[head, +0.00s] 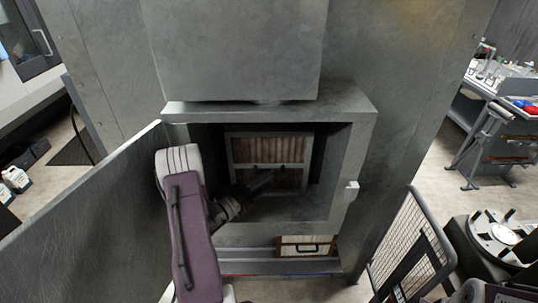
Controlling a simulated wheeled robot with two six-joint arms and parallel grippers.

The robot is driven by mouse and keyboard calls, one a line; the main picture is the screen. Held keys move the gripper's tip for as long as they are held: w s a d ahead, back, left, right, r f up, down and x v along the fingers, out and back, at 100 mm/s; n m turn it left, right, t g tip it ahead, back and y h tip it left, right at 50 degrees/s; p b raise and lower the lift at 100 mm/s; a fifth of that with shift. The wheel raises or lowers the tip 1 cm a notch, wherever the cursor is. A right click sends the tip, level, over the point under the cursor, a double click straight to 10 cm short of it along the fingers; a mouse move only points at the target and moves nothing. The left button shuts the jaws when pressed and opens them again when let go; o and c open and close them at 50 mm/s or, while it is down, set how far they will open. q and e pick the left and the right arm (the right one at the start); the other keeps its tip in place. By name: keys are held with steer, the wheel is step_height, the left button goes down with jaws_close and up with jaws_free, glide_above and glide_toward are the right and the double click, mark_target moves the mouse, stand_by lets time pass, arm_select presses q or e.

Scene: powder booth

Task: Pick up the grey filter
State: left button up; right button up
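A pleated filter (270,149) with a grey frame and brownish pleats stands upright at the back of the open compartment in the booth wall. My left arm comes in from the lower left, and my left gripper (260,183) is inside the compartment, in front of the lower part of this filter. The gripper is dark against shadow, so I cannot tell whether its fingers are open or touch the filter. My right gripper is not seen; only a bit of my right arm shows at the bottom right corner.
The compartment's door (90,225) is swung open at the left. A workbench (510,100) is farther back.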

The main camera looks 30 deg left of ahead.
mark_target(284, 170)
arm_select(q)
steer(key=p+x, duration=0.1)
steer(key=x, duration=0.1)
steer(key=shift+w+d+r, duration=0.15)
steer(key=shift+w+d, duration=0.05)
steer(key=shift+w, duration=0.2)
steer(key=shift+w+d, duration=0.1)
steer(key=shift+w, duration=0.3)
steer(key=p+x, duration=0.3)
steer(key=x, duration=0.1)
steer(key=shift+w+d, duration=0.25)
steer(key=shift+w, duration=0.05)
steer(key=shift+w+f, duration=0.2)
steer(key=shift+f, duration=0.1)
steer(key=shift+s, duration=0.1)
jaws_close()
steer(key=shift+r, duration=0.1)
